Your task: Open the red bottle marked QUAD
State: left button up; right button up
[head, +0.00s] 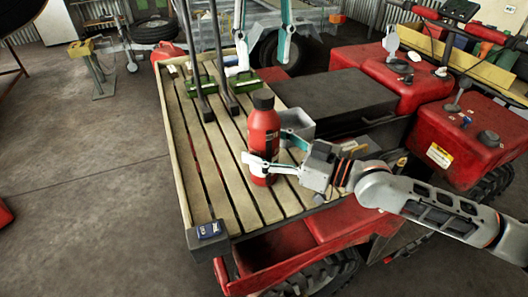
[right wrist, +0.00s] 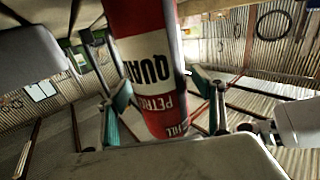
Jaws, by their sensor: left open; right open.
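The red bottle (head: 264,135) stands upright on the slatted wooden rack (head: 185,150), with its black cap (head: 263,99) on top. In the right wrist view the bottle (right wrist: 150,70) appears upside down, its label showing part of QUAD and PETROL. My right gripper (head: 276,153) is open, with its fingers on either side of the lower bottle. In the wrist view a teal finger shows on each side of the bottle; I cannot tell whether they touch it. My left gripper (head: 262,66) is open and empty, pointing down beyond the bottle, above the rack's far end.
A grey open box (head: 297,124) stands just right of the bottle. A small blue box (head: 209,230) sits at the near left corner. Red quad bodywork (head: 395,80) lies right; open floor (head: 80,170) lies left.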

aim_at(264, 93)
grip_shut()
pick_arm(q)
jog(key=n, duration=0.4)
jog(key=shift+f, duration=4.05)
jog(key=c, duration=1.2)
jog(key=shift+o, duration=0.2)
jog(key=shift+n, duration=0.3)
